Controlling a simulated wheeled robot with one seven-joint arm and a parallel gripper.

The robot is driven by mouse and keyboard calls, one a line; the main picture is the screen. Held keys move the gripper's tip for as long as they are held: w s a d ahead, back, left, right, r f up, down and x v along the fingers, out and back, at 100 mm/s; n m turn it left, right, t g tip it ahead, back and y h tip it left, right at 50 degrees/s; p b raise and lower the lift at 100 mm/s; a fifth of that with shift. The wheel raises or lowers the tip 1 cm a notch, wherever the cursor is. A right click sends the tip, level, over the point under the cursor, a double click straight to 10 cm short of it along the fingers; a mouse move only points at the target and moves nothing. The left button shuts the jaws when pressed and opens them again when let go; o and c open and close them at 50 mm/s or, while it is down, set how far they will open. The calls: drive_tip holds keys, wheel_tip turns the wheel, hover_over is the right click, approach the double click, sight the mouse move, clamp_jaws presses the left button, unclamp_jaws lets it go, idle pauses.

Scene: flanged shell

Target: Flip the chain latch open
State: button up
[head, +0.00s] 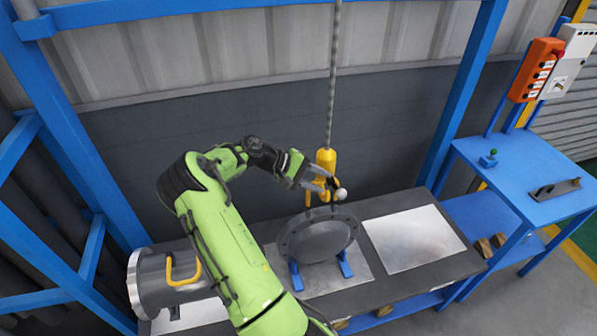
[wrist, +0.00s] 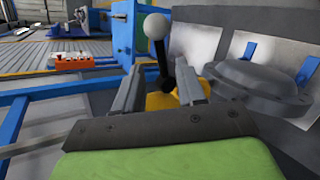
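The chain latch shows as a black lever with a white ball knob (head: 341,194), beside the yellow hook block (head: 326,160) on the hanging chain (head: 334,70). In the wrist view the white ball (wrist: 156,27) stands up on its black lever (wrist: 165,70), with part of the yellow hook (wrist: 160,101) below. My gripper (head: 318,184) is at the hook block, close to the lever. In the wrist view its two fingers (wrist: 161,82) are apart, with the lever showing in the gap beyond them. I cannot tell whether either finger touches the lever.
A grey round flanged cover (head: 318,238) stands upright on blue supports (head: 345,265) below the hook. A grey flanged shell (head: 165,283) with a yellow handle lies at left on the dark bench (head: 390,285). A blue side table (head: 535,180) and orange control box (head: 537,70) are at right.

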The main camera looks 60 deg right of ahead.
drive_tip(key=v, duration=1.1)
